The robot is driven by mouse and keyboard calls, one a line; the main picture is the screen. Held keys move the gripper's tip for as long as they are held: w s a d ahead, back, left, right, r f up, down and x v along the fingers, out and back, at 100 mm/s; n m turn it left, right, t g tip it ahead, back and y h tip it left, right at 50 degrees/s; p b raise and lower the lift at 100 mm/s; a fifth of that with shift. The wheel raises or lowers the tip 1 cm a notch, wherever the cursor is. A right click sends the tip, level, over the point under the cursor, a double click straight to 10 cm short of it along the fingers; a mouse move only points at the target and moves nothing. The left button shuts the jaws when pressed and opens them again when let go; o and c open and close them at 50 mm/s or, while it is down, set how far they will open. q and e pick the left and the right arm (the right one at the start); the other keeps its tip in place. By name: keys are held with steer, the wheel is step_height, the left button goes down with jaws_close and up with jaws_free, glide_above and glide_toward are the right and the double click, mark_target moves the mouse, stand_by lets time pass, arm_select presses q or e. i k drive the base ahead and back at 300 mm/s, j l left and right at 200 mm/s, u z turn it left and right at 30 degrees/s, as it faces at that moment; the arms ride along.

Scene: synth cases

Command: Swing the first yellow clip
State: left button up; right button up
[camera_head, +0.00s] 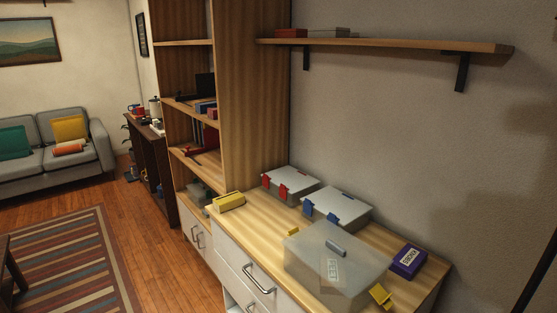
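A translucent grey case (310,262) with a lid stands near the front of the wooden counter. One yellow clip (380,295) sits at its lower right corner and appears to stick outward. A second yellow clip (293,231) shows at its upper left corner. I cannot tell for sure whether either clip is latched. A blue-grey handle (336,247) lies on the lid, and a pale label shows on the case. Neither of my grippers is in view.
Behind stand a case with blue clips (340,204) and a case with red clips (290,183). A purple box (408,260) is right of the translucent case. A yellow object (229,201) lies at the counter's left end. A wall shelf (400,43) hangs above.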

mark_target(295, 230)
steer(key=i+j+z, duration=0.1)
steer(key=z, duration=0.95)
steer(key=j+z, duration=0.35)
steer(key=j, duration=0.25)
steer(key=j+z, duration=0.35)
steer(key=j, duration=0.25)
steer(key=k+j+z, duration=0.2)
steer(key=j+z, duration=0.15)
steer(key=j, duration=0.2)
steer(key=k+j, duration=0.1)
steer(key=j, duration=0.3)
steer(key=k+j, duration=0.1)
steer(key=j, duration=0.25)
steer(key=k+j, duration=0.1)
steer(key=j, duration=0.3)
steer(key=k+j+z, duration=0.1)
steer(key=j, duration=0.25)
steer(key=k+j, duration=0.1)
steer(key=j, duration=0.3)
steer(key=k+j, duration=0.1)
steer(key=j, duration=0.25)
